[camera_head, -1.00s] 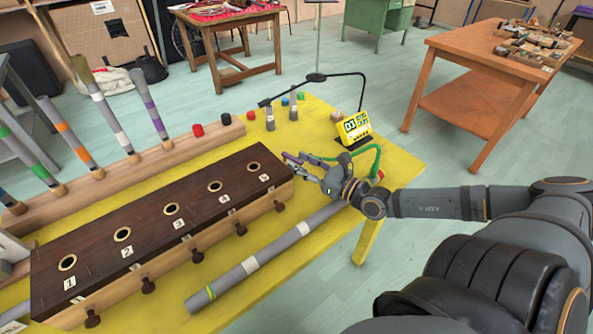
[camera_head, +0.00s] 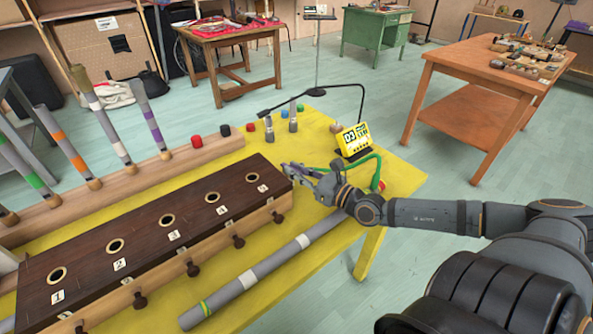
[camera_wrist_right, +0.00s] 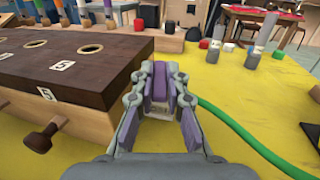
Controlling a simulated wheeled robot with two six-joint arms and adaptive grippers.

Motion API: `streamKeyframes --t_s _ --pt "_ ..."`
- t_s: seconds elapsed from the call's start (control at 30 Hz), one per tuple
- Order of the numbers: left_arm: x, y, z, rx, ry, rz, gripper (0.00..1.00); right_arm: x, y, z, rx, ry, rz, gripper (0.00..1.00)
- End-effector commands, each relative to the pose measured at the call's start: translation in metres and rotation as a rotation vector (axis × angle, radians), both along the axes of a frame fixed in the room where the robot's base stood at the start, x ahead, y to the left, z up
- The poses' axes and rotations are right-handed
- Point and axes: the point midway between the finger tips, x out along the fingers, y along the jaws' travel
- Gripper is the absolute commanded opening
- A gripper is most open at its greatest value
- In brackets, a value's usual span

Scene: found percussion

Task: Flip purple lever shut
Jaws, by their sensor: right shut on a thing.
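My right gripper (camera_head: 291,171) is at the right end of the dark-topped wooden box, beside the opening marked 5. In the right wrist view, the gripper (camera_wrist_right: 164,86) has its fingers closed around a narrow purple piece, the purple lever (camera_wrist_right: 159,82). A grey block (camera_wrist_right: 157,112) shows low between the fingers, and a green hose (camera_wrist_right: 235,122) runs away to the right from there. The gripper hides much of the lever, and its exact angle is hard to tell. My left gripper is not in view.
The wooden box (camera_head: 150,232) has round holes on top and several dark knobs along its front. A long grey tube (camera_head: 262,268) lies in front of it on the yellow table (camera_head: 395,178). A yellow display (camera_head: 353,139) stands behind the gripper.

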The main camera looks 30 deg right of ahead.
Motion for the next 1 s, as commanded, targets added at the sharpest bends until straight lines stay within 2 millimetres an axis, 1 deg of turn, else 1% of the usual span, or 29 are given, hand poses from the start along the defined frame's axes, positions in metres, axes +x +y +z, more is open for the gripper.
streamKeyframes --t_s 0.17,0.33,0.47,0.6,0.7,1.0 --pt "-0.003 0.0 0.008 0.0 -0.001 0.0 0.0 -0.001 -0.003 0.003 0.006 -0.003 -0.06 0.0" --pt "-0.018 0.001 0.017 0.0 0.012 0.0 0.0 -0.002 0.0 0.003 0.012 0.0 -0.134 0.0" --pt "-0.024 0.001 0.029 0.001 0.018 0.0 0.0 -0.002 0.003 0.004 0.013 -0.001 -0.188 0.0" --pt "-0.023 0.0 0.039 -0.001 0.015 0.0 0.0 -0.002 0.005 0.003 0.01 0.0 -0.235 0.0" --pt "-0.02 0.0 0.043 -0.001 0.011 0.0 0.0 -0.002 0.008 0.001 0.007 0.001 -0.254 0.0" --pt "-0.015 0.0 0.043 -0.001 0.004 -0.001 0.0 -0.002 0.01 -0.001 -0.001 0.001 -0.26 0.0"
